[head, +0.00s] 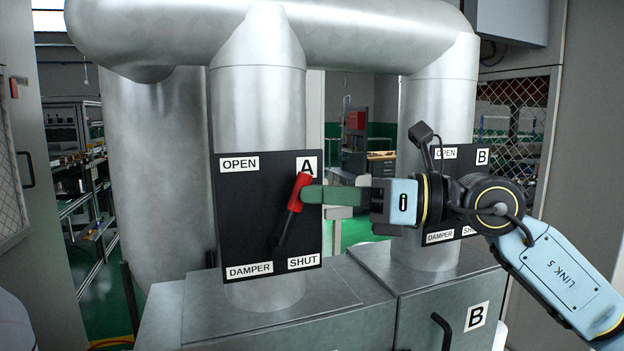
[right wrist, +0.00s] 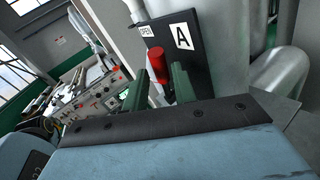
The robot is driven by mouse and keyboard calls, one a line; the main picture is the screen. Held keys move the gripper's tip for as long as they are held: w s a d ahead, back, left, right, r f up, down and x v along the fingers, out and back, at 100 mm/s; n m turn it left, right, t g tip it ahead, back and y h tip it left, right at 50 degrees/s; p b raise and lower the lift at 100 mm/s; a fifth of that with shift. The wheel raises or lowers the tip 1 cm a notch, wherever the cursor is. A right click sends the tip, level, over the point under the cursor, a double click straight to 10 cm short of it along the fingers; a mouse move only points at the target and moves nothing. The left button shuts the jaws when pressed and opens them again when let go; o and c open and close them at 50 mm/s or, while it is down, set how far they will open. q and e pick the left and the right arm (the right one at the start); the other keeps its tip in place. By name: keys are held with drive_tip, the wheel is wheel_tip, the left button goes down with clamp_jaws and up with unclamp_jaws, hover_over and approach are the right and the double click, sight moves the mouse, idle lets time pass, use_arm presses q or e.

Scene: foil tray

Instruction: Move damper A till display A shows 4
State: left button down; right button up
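Damper A's black panel (head: 250,210) stands on the left vertical duct, with OPEN at top left, SHUT at bottom right and the letter A at top right. Its lever has a red handle (head: 298,190) and a dark shaft. It leans up and right from its lower end. My right gripper (head: 306,194) reaches it from the right, the near green finger overlapping the handle's right side. No reading of display A is visible. My left gripper is out of view.
Damper B's panel (head: 445,160) is on the right duct, partly hidden behind my right arm. Grey metal boxes (head: 420,300) stand below the ducts. A large horizontal pipe (head: 350,35) crosses above. Shelving (head: 75,150) stands at the far left.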

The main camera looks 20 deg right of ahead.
drive_tip(key=shift+x, duration=1)
clamp_jaws()
drive_tip(key=shift+f, duration=0.1)
